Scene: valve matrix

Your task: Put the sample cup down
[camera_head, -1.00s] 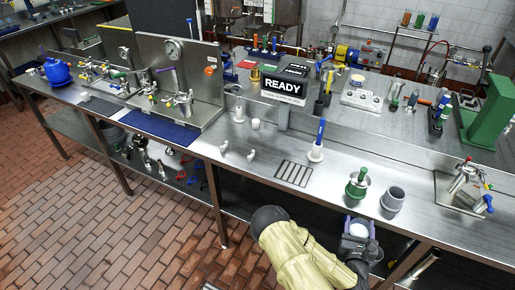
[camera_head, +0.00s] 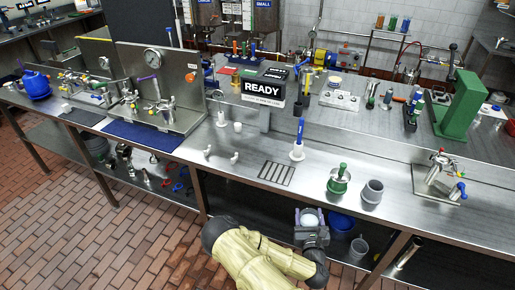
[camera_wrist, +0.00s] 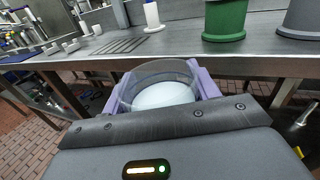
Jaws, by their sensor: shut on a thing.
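The sample cup (camera_wrist: 162,88) is a clear round cup with a white inside. My gripper (camera_head: 310,217) is shut on it, with a purple finger on each side in the wrist view (camera_wrist: 163,93). In the head view the cup (camera_head: 310,220) shows as a small white round between the fingers. The cup is upright and held in front of the steel bench's (camera_head: 230,172) front edge, apart from the bench top.
A dark slotted grate (camera_head: 276,174) lies on the bench, with clear steel around it. A blue-handled brush in a white base (camera_head: 297,152), a green-handled item (camera_head: 339,180) and a grey cup (camera_head: 372,191) stand near the front edge. A READY sign (camera_head: 263,89) stands behind.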

